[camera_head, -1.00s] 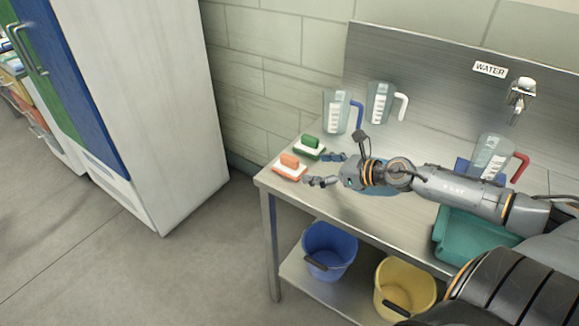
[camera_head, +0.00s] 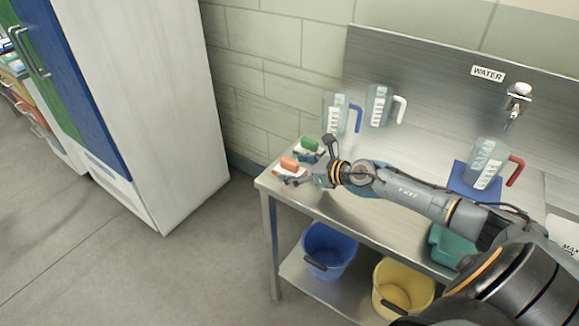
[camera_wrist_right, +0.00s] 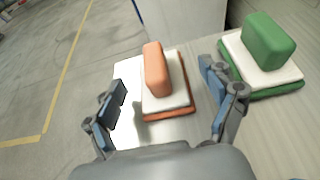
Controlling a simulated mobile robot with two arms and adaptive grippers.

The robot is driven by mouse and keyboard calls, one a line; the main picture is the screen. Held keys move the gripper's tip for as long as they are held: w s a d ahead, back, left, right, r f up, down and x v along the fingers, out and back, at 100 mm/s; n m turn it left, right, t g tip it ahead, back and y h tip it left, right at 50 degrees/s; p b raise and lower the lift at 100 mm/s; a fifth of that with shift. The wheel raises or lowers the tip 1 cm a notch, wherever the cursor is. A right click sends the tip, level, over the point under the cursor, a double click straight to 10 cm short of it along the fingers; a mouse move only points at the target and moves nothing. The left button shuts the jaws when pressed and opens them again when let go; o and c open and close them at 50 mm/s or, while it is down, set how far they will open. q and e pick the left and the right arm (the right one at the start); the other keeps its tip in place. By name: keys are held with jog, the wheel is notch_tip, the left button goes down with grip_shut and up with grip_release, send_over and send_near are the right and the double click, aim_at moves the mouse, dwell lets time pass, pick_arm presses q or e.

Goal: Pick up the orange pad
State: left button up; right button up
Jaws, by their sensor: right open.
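The orange pad (camera_head: 289,163) has an orange grip on a white layer over an orange base. It lies at the left end of the steel table, partly hidden by my right gripper (camera_head: 303,169) in the head view. In the right wrist view the orange pad (camera_wrist_right: 165,85) sits between the two open fingers of my right gripper (camera_wrist_right: 165,108), ahead of the palm. The gripper holds nothing, and I see gaps between both fingers and the pad. My left gripper is not in view.
A green pad (camera_head: 309,143) lies close beside the orange one; it also shows in the wrist view (camera_wrist_right: 268,42). Measuring jugs (camera_head: 337,112) stand behind. The table's left edge (camera_head: 262,183) is near. A blue bucket (camera_head: 330,250) and yellow bucket (camera_head: 403,287) sit below.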

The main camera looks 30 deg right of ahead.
jog(key=shift+x, duration=0.95)
jog(key=c, duration=1.3)
jog(key=shift+o, duration=0.2)
